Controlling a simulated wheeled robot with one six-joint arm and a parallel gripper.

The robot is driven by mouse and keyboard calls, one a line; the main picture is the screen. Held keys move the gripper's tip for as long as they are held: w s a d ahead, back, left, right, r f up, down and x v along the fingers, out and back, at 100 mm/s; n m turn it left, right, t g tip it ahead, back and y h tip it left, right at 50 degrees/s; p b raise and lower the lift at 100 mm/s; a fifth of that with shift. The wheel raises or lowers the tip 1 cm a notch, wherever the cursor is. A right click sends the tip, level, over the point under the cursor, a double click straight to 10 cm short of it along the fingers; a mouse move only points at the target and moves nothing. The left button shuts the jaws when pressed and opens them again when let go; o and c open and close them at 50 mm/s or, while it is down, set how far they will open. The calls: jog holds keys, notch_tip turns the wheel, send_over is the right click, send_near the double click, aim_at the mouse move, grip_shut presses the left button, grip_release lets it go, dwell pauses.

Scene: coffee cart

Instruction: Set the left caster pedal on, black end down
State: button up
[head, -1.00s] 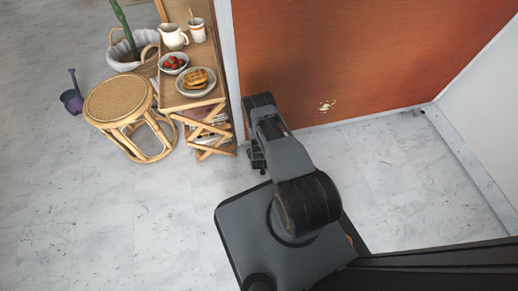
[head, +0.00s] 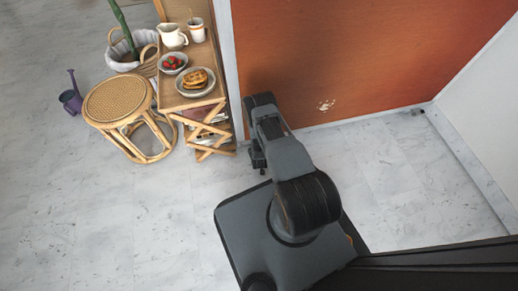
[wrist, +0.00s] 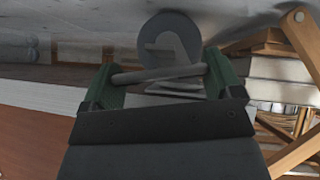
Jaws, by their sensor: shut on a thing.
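In the wrist view a grey caster wheel (wrist: 170,32) with a pale bracket (wrist: 168,56) stands just beyond my fingertips. A grey bar (wrist: 160,74) spans the space between the two green fingers of my gripper (wrist: 161,68), which is shut on it. The bar looks like the caster pedal; I cannot make out a black end. It overlaps the lower part of the caster bracket in the picture, and I cannot tell whether they touch. In the head view my gripper is small and dark, low beside the wooden cart (head: 186,92); the caster and pedal are hidden there.
The cart's crossed wooden legs (head: 212,132) and the white edge of the orange wall (head: 370,50) are close to my gripper. A rattan stool (head: 118,101) stands left of the cart. Plates of food and cups stand on the cart. Marble floor (head: 60,210) is clear at left.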

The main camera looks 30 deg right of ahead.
jog(key=shift+d+m+t+y+b, duration=0.1)
jog(key=shift+m+t+y+b, duration=0.15)
jog(key=shift+m+y, duration=0.55)
jog(key=shift+d+m+t+y+b, duration=0.1)
jog(key=shift+m+t+y+b, duration=0.15)
jog(key=shift+y, duration=0.95)
jog(key=shift+a, duration=0.1)
jog(key=o, duration=0.7)
jog(key=shift+o, duration=0.2)
